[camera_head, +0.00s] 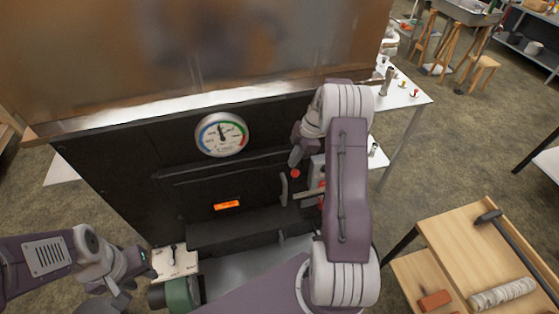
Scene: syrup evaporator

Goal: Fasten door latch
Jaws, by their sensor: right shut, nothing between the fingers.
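The black firebox door (200,190) is on the front of the evaporator, below a round gauge, and appears closed. At its right side are a small grey upright catch (284,188) and a tan latch bar (308,195). I cannot tell whether the bar sits in the catch. My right gripper (296,158) is shut and empty, just above a red knob (295,173) and the latch; touching cannot be told. My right arm hides the area right of the latch. My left gripper (118,292) is low at the left, away from the latch, its fingers unclear.
The copper-brown pan (200,50) overhangs the front above the gauge (222,134). A control box (175,262) and green cylinder (182,294) are near my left gripper. A wooden cart (455,250) stands at right. A white table (405,100) is behind my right arm.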

